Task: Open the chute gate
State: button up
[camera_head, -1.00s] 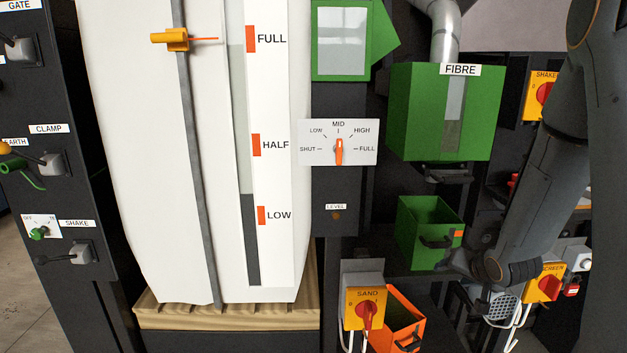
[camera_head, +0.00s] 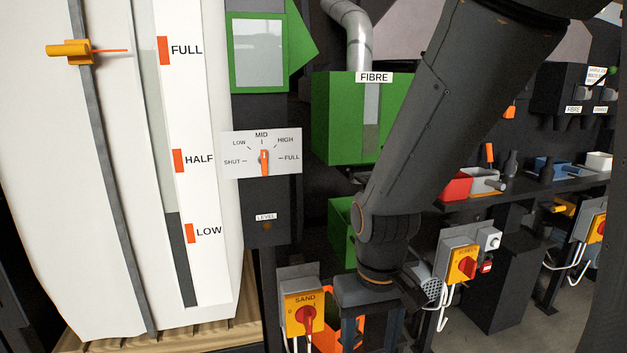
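A white dial plate (camera_head: 235,153) is marked SHUT, LOW, MID, HIGH and FULL. Its orange pointer knob (camera_head: 264,162) stands upright, in line with MID. No gate label or gate lever shows now; I cannot tell whether the dial belongs to the chute gate. My gripper (camera_head: 370,318) hangs from my dark arm at the bottom centre, below and right of the dial and apart from it.
A tall white bag (camera_head: 60,180) with a FULL, HALF and LOW scale stands at left. The SAND switch (camera_head: 305,312) is just left of my gripper. The green FIBRE box (camera_head: 335,115) and another red-knobbed switch (camera_head: 463,265) are near my arm. A bench with trays is at right.

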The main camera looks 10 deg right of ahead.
aim_at(362, 174)
jog(key=z, duration=0.45)
jog(key=k, duration=1.25)
jog(key=u, duration=0.65)
jog(key=i, duration=0.75)
jog(key=u, duration=0.45)
jog(key=i, duration=0.65)
jog(key=z, duration=0.65)
jog(key=i, duration=0.7)
jog(key=z, duration=0.55)
